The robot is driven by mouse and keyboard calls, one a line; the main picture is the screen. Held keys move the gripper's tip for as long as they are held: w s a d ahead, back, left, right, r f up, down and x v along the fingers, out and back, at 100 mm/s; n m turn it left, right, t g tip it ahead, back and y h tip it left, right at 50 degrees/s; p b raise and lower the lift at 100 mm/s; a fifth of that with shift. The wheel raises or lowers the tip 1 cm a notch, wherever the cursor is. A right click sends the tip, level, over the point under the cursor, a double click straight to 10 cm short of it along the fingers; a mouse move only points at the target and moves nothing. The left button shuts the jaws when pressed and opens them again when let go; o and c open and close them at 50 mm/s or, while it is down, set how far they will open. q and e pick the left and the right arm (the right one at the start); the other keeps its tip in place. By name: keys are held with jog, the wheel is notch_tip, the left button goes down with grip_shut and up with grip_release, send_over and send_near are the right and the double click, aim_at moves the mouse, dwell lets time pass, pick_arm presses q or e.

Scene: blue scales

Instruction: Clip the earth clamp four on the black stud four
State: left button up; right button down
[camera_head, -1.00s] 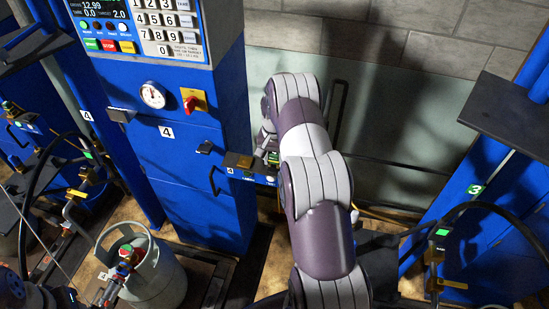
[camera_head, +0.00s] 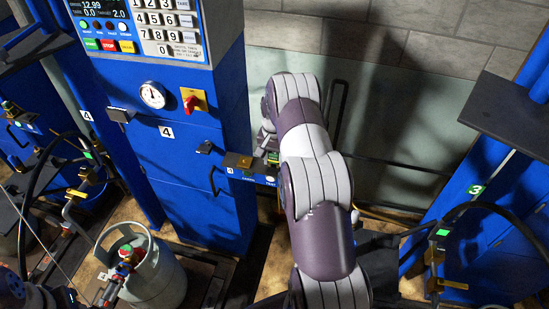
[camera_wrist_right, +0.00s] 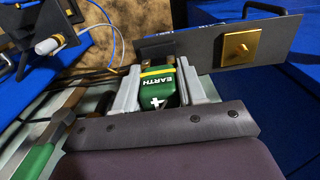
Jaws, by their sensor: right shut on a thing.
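My right gripper (camera_wrist_right: 160,92) is shut on the green earth clamp (camera_wrist_right: 158,84), marked EARTH and 4, with a yellow band. The clamp's front end points at a dark block (camera_wrist_right: 156,47) at the left end of a grey plate. This block may be black stud four; I cannot tell whether the clamp touches it. In the head view my right gripper (camera_head: 268,150) is beside the bracket (camera_head: 238,161) labelled 4 on the blue cabinet, and a bit of green clamp (camera_head: 273,157) shows. My arm hides much of that spot. My left gripper is not in view.
A brass square (camera_wrist_right: 240,48) sits on the grey plate, right of the clamp. The blue cabinet (camera_head: 185,190) stands left of my arm. A grey gas cylinder (camera_head: 150,270) stands at lower left. Cabinet 3 (camera_head: 490,180) is at right. A wall is behind.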

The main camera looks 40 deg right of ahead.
jog(key=shift+f+b, duration=0.45)
jog(key=shift+f, duration=0.2)
jog(key=c, duration=0.6)
grip_release()
jog(key=shift+o, duration=0.2)
notch_tip(320, 180, up, 7)
jog(key=b, duration=0.2)
jog(key=shift+r+b, duration=0.2)
jog(key=shift+b, duration=0.2)
notch_tip(320, 180, up, 6)
jog(key=p, duration=0.3)
jog(key=shift+f, duration=0.25)
jog(key=shift+f, duration=0.1)
